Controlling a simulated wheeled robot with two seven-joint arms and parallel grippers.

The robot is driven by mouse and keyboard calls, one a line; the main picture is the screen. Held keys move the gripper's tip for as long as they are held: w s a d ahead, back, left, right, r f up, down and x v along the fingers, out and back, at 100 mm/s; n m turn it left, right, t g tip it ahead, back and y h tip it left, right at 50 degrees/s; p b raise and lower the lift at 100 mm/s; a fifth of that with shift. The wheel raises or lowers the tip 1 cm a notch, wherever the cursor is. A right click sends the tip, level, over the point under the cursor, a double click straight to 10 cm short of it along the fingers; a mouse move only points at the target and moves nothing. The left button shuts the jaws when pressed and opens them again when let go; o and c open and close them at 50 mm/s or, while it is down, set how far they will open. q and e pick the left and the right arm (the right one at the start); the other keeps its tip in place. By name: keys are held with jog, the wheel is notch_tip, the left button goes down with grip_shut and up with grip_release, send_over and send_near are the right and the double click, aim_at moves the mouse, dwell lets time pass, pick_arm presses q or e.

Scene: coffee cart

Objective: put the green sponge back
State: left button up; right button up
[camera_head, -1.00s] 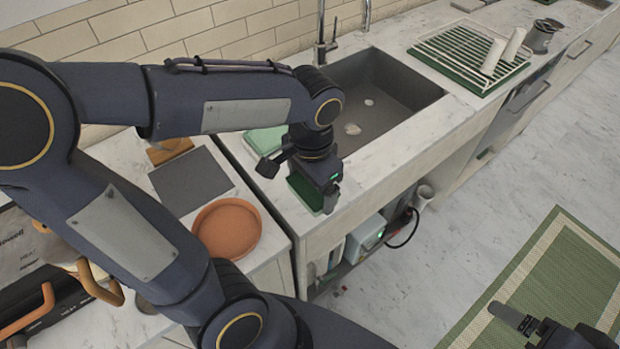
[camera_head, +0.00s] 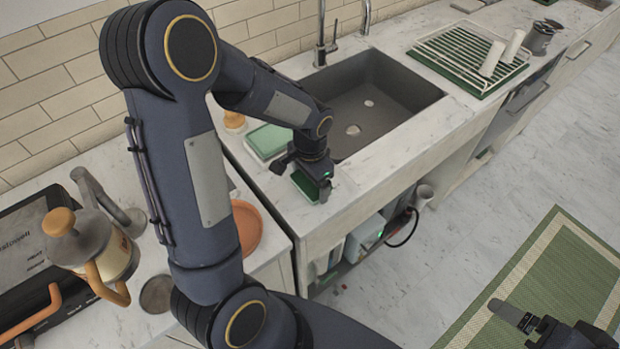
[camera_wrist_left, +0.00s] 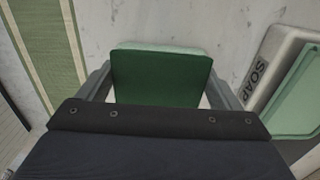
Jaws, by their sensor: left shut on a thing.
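The green sponge (camera_head: 304,187) is between the fingers of my left gripper (camera_head: 311,187), which is shut on it near the counter's front edge, left of the sink. In the left wrist view the sponge (camera_wrist_left: 160,78) shows a dark green face and a pale green edge, with a finger on each side. I cannot tell whether it touches the counter. A pale green tray or holder (camera_head: 268,140) sits left of the sink. In the wrist view the holder (camera_wrist_left: 262,82), marked SOAP, is right of the sponge, apart from it. My right gripper (camera_head: 524,326) is partly in view at the lower right.
The grey sink (camera_head: 385,100) with its tap (camera_head: 322,45) lies behind and right of my left gripper. An orange-brown dish (camera_head: 247,228) is on the counter behind my arm. A kettle-like pot (camera_head: 100,245) stands left. A drying rack (camera_head: 468,58) is beyond the sink.

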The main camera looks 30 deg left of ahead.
aim_at(310, 182)
pick_arm(q)
jog(key=shift+f, duration=0.2)
jog(key=o, duration=0.8)
notch_tip(310, 182, up, 12)
jog(key=s+d+r+n+t+h, duration=0.1)
jog(key=s+d+n+t+h, duration=0.1)
jog(key=s, duration=0.6)
jog(key=s+d+r+n+t+h, duration=0.1)
jog(key=s+d+r+n+t, duration=0.1)
jog(key=s, duration=0.6)
jog(key=shift+s+d+n+t+h, duration=0.15)
jog(key=shift+s+n+t+h, duration=0.25)
jog(key=shift+n+t, duration=0.6)
jog(key=shift+r, duration=0.1)
